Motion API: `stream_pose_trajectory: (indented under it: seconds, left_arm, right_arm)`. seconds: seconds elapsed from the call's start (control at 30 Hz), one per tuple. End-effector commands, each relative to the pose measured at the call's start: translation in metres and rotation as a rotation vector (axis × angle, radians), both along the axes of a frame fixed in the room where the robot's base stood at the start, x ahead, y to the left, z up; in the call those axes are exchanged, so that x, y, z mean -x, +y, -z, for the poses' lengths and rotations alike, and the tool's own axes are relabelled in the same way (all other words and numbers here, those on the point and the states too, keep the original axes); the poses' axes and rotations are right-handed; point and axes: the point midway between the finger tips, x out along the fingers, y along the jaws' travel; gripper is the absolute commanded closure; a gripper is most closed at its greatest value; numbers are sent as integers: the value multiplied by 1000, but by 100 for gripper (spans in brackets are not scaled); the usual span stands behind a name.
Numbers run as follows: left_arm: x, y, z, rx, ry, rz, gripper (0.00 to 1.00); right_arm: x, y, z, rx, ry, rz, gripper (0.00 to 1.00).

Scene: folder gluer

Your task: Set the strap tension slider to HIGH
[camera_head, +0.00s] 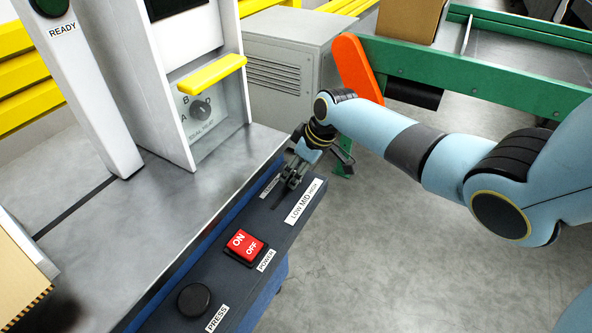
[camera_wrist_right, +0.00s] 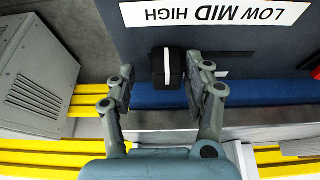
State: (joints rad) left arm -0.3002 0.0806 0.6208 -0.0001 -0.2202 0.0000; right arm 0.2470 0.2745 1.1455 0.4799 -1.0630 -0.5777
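The strap tension slider's black knob (camera_wrist_right: 168,68) has a white line across it and shows in the right wrist view. The label reading LOW, MID, HIGH (camera_head: 304,202) is beside its track on the dark control panel; it appears upside down in the right wrist view (camera_wrist_right: 215,14). The knob appears level with the HIGH end of the label. My right gripper (camera_head: 290,182) is over the far part of the track and largely hides the knob in the head view. Its fingers (camera_wrist_right: 164,80) are apart on either side of the knob, with a visible gap at the left finger. My left gripper is not in view.
The red ON/OFF power switch (camera_head: 244,246) and a round black PRESS button (camera_head: 193,300) are nearer on the same panel. A grey vented cabinet (camera_head: 280,70), an orange guard (camera_head: 356,66) and a green rail (camera_head: 480,82) stand beyond. Open floor lies right of the panel.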

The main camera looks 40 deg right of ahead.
Motion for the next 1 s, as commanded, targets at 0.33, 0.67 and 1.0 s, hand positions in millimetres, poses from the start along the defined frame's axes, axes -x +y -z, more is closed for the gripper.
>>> stream_pose_trajectory:
  seconds: [0.33, 0.67, 1.0]
  left_arm:
    - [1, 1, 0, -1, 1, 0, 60]
    - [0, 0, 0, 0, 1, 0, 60]
    - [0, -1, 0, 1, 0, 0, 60]
  right_arm:
    - [3, -1, -8, -2, 0, 1, 48]
    - [27, -11, -69, 3, -2, -3, 48]
    - [42, -17, -109, -1, 0, 1, 48]
